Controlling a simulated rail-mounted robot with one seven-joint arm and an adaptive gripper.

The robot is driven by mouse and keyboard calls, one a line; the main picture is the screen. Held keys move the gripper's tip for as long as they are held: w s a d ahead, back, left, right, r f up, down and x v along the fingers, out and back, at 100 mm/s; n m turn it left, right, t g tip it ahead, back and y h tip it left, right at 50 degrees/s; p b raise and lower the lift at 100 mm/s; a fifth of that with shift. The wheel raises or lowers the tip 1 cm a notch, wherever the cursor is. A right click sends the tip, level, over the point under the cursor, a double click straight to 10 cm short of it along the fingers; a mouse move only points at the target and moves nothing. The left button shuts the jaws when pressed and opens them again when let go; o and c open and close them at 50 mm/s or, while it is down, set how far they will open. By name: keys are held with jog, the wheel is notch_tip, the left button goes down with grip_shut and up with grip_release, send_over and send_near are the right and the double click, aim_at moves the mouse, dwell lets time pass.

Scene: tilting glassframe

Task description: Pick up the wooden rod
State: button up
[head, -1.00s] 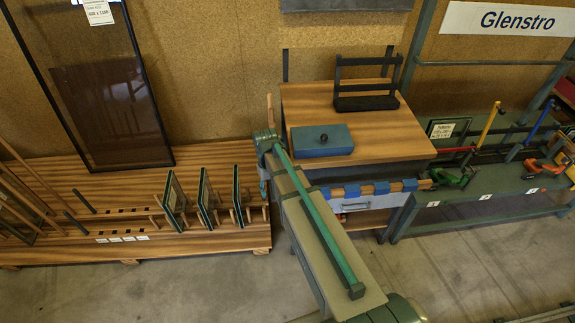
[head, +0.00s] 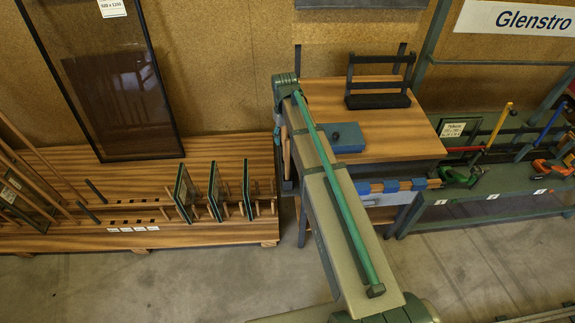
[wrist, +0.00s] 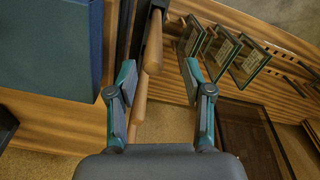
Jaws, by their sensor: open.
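In the wrist view, two light wooden pieces with rounded ends, an upper one (wrist: 152,42) and a lower one (wrist: 138,108), run between the fingers of my gripper (wrist: 158,64). I cannot tell whether they are one rod or two. They lie nearer the left finger, and no grip on them shows. In the head view a wooden rod (head: 286,152) stands upright at the left side of the workbench, partly behind my arm. My gripper is open; in the head view I cannot make it out clearly.
The workbench (head: 410,135) carries a blue box (head: 347,136) and a dark rack (head: 378,100). Small framed glass panes (head: 215,190) stand on a low wooden platform (head: 130,240). A large glass frame (head: 115,90) leans on the wall. Several wooden poles (head: 35,150) lean at far left.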

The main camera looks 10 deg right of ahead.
aim_at(287, 147)
jog(key=shift+w+d+f+p, duration=0.15)
jog(key=shift+f+p, duration=0.4)
jog(key=shift+f, duration=0.65)
jog(key=shift+s+d+f+p, duration=0.15)
jog(key=shift+f+p, duration=0.4)
jog(key=shift+f, duration=1.3)
grip_shut()
